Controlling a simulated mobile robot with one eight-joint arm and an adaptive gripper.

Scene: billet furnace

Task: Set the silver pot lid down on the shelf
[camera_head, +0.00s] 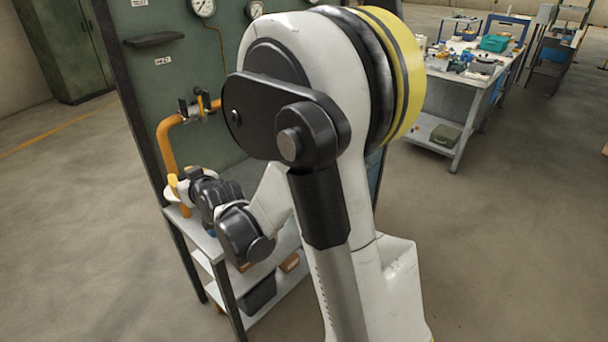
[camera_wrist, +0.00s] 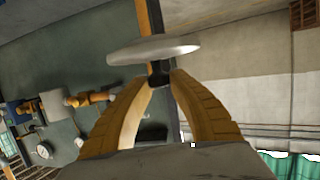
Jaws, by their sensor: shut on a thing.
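The silver pot lid (camera_wrist: 153,51) shows in the wrist view as a pale disc seen almost edge-on. My gripper (camera_wrist: 158,78) is shut on its dark knob, with the disc beyond the fingertips. In the head view my gripper (camera_head: 178,188) is near the orange pipe, above the left end of a metal shelf unit (camera_head: 206,242); my arm hides much of that unit. A small dark shelf (camera_head: 155,39) juts from the green panel, above and left of my gripper.
The green panel (camera_head: 150,80) carries gauges (camera_head: 203,7) and an orange pipe (camera_head: 168,150) with a valve, close to my gripper. A dark bin (camera_head: 260,293) stands on the lower shelf. A cluttered workbench (camera_head: 459,72) stands at the back right. The floor at left is clear.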

